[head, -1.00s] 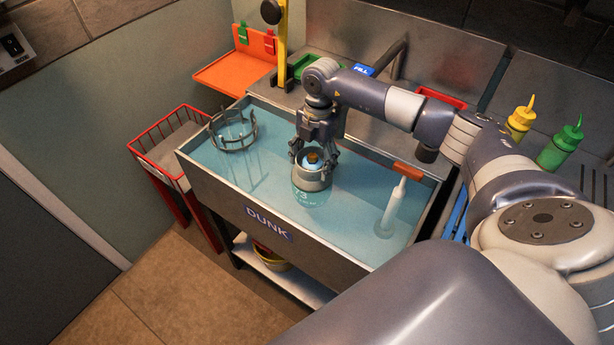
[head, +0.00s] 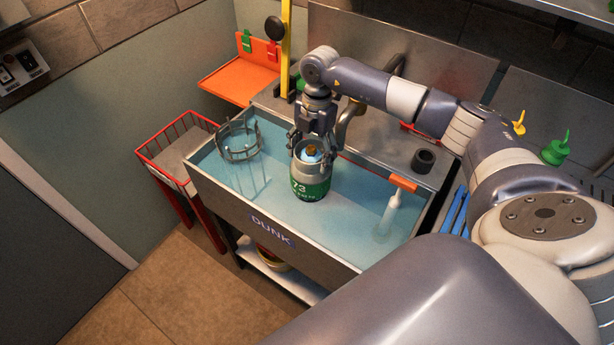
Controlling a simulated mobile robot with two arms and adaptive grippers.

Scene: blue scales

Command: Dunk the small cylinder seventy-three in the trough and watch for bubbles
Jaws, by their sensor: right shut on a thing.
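The small cylinder (head: 311,181) is green with a grey collar and a white "73", and stands upright. My right gripper (head: 313,143) is shut on its top, with fingers around the collar and a brass valve between them. The trough (head: 222,204), labelled DUNK, holds pale blue water (head: 345,222). The cylinder's green body shows clearly and appears lifted out of the water; I cannot tell whether its base still touches the surface. I see no clear bubbles. My left gripper is not in view.
A round metal cage (head: 238,156) stands in the trough's left end. A clear tube with an orange handle (head: 403,184) stands at the right end. A red wire basket (head: 178,140) is left of the trough. A faucet (head: 349,122) and a black ring (head: 424,160) are behind.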

